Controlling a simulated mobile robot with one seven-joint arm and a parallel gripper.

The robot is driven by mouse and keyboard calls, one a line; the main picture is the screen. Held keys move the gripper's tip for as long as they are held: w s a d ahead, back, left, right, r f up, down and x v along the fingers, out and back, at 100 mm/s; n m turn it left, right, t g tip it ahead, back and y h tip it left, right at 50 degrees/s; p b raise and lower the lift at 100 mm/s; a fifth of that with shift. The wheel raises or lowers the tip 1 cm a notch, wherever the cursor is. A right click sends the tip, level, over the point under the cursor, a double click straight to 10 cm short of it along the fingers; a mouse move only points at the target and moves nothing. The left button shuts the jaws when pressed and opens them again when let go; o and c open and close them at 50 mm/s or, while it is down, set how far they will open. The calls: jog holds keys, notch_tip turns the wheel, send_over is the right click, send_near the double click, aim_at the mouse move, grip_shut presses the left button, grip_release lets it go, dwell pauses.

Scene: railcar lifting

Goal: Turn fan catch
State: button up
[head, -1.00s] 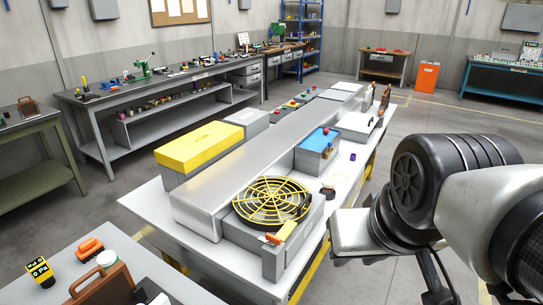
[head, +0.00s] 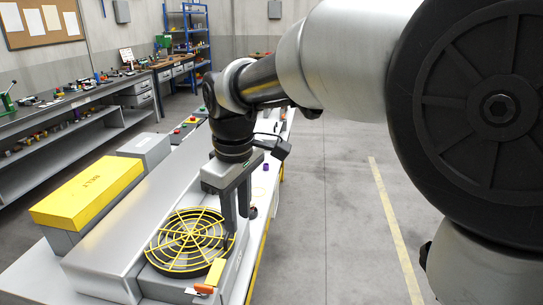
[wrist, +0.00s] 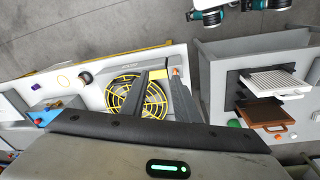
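The fan (head: 190,243) has a round yellow guard over a dark ring, set in a grey housing at the near end of the long bench unit. The catch, a yellow block (head: 215,271) with an orange end (head: 204,288), sits at the fan's near right corner. In the wrist view the fan (wrist: 125,98) shows left of the fingers, and the catch's orange tip (wrist: 176,71) shows near the fingertips. My gripper (head: 238,226) points down above the fan's right edge, behind the catch. Its fingers are apart and nothing shows between them in the head view.
A yellow box (head: 88,192) stands left of the long grey cover (head: 150,205). A purple piece (head: 266,167) lies behind my gripper. In the wrist view, a side table (wrist: 225,60) with a brown tray (wrist: 265,115) stands at right. The floor right of the bench is clear.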

jog(key=a+f+n+g, duration=0.1)
jog(key=a+f+n, duration=0.4)
jog(key=a, duration=0.6)
jog(key=m, duration=0.1)
send_near(203, 286)
notch_tip(203, 286, down, 9)
jog(key=shift+w+a+r, duration=0.15)
grip_shut()
